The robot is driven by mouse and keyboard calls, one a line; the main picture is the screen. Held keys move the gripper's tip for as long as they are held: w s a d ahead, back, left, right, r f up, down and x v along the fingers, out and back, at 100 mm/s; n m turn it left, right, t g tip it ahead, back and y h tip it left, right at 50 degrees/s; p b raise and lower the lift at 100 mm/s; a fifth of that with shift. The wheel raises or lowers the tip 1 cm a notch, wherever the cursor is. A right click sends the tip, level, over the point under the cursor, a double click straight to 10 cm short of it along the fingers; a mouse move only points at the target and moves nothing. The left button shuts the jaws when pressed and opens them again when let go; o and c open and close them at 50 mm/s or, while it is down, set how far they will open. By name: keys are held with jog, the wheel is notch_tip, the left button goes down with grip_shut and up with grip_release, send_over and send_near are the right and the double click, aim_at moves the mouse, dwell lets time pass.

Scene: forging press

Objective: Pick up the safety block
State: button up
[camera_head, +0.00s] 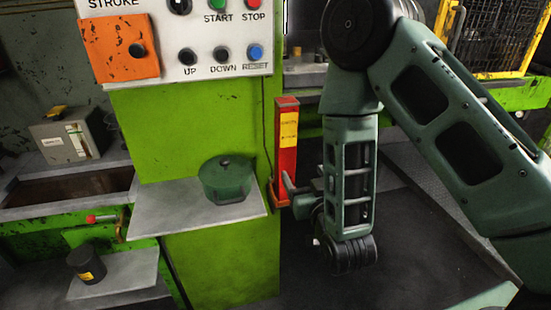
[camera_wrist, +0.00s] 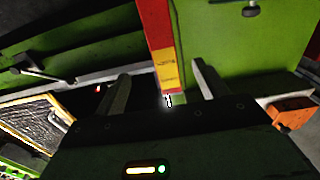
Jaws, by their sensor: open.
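The safety block is most likely the upright red post with a yellow label (camera_head: 287,135), standing against the right side of the green press column in the head view. The red and yellow block also shows in the wrist view (camera_wrist: 160,35), between the lines of my two fingers. My gripper (camera_head: 298,193) is at the block's lower part in the head view, partly hidden by my wrist. In the wrist view my gripper (camera_wrist: 165,82) has its fingers spread wide, one on each side of the block. I cannot tell whether either finger touches it.
A green lidded pot (camera_head: 227,180) stands on a grey shelf (camera_head: 160,222) left of the block. A control panel (camera_head: 215,45) with buttons and an orange box (camera_head: 120,48) is above. A black cup (camera_head: 86,265) sits on a lower shelf.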

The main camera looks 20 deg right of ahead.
aim_at(289, 148)
jog(key=w, duration=1.1)
jog(key=shift+r+b, duration=0.1)
jog(key=shift+b, duration=0.2)
jog(key=shift+w+a+p, duration=0.1)
jog(key=shift+w+p, duration=1.2)
jog(key=shift+w, duration=1.8)
grip_shut()
